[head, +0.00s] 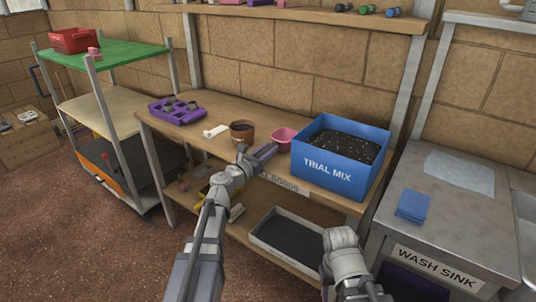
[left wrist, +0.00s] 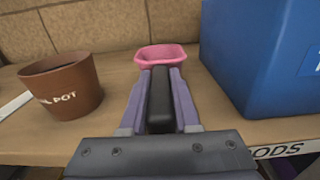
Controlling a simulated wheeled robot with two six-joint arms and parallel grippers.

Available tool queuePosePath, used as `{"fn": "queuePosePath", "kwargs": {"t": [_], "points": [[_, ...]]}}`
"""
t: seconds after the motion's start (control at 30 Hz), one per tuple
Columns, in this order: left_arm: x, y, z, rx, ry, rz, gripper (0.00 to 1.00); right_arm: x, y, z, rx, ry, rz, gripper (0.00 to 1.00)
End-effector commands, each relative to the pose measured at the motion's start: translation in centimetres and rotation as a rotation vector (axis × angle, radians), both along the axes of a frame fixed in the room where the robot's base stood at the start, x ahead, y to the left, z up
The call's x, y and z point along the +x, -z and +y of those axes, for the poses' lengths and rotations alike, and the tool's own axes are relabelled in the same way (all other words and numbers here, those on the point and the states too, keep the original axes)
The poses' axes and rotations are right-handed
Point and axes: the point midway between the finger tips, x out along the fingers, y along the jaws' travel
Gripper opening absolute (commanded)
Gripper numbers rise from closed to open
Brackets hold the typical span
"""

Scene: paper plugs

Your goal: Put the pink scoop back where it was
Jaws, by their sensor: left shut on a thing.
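The pink scoop (head: 284,134) is at the bench between the brown pot and the blue bin. Its pink bowl (left wrist: 162,53) shows beyond my fingertips in the left wrist view, with a dark bar, seemingly its handle, between the fingers. My left gripper (head: 266,152) is shut on the scoop; it also shows in the left wrist view (left wrist: 158,88). I cannot tell whether the bowl touches the bench top. Part of my right arm shows low in the head view, but its gripper cannot be made out.
The brown pot (head: 242,132) stands left of the scoop, the blue TRIAL MIX bin (head: 335,168) close on its right. A purple tray (head: 177,113) and a small white item (head: 215,131) are further left. A dark-bottomed tray (head: 262,236) lies on the lower shelf.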

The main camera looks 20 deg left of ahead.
Motion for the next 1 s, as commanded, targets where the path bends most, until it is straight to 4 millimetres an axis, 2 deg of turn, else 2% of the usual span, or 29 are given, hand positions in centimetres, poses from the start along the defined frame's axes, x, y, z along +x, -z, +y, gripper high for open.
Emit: {"fn": "queuePosePath", "kwargs": {"t": [0.27,0.3,0.53,0.87,1.0], "points": [[0.0,0.4,0.0,0.0,0.0,0.0,0.0,0.0,0.4,0.0,0.0,0.0,0.0,0.5],[0.0,0.2,0.0,0.0,0.0,0.0,0.34,0.0,0.2,0.0,0.0,0.0,0.0,0.5],[0.0,0.2,0.0,0.0,0.0,0.0,0.6,0.0,0.2,0.0,0.0,0.0,0.0,0.5],[0.0,-0.4,0.0,0.0,0.0,0.0,0.6,0.0,-0.4,0.0,0.0,0.0,0.0,0.5],[-2.4,-0.1,0.7,0.0,-0.001,0.0,0.6,0.0,-0.1,0.0,0.0,0.0,0.0,0.5]]}}
